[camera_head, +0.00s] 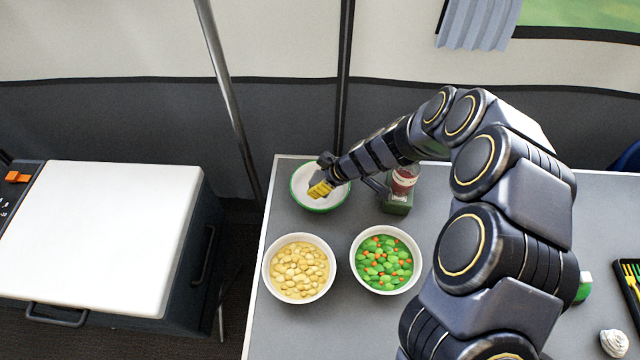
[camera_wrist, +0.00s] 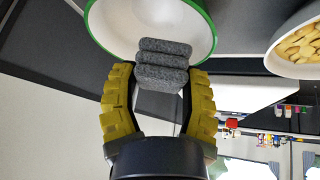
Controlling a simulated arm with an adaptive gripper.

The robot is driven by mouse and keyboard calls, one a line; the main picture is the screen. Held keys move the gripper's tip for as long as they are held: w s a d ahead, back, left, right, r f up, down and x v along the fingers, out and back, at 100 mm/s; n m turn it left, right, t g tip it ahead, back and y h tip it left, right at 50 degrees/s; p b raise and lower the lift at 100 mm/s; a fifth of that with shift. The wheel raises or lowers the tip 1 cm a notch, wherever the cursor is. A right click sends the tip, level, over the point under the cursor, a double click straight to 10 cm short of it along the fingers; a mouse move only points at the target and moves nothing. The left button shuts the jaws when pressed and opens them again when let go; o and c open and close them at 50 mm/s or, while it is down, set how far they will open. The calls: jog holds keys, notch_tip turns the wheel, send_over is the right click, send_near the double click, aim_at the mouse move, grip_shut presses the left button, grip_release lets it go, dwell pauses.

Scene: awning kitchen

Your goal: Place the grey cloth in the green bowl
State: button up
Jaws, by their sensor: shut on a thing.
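The green bowl (camera_head: 341,201), white inside with a green outer wall and rim edge, stands near the far left corner of the table. It also fills the top of the wrist view (camera_wrist: 205,32). The head view hides the cloth.
A bowl of yellowish pieces (camera_head: 299,268) and a bowl of green and orange pieces (camera_head: 386,260) stand in front. A jar of red contents (camera_head: 405,178) on a green base is right of the bowl. A black tray (camera_head: 628,285) lies far right.

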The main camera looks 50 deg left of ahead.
aim_at(320, 179)
jog(key=a+f, duration=0.1)
jog(key=w+f, duration=0.1)
jog(key=shift+a+f, duration=0.3)
jog(key=shift+a, duration=0.1)
jog(key=shift+f, duration=1.5)
jog(key=o, duration=0.7)
jog(key=shift+f, duration=0.15)
jog(key=shift+c, duration=0.2)
jog(key=v, duration=1.2)
jog(key=shift+r, duration=0.25)
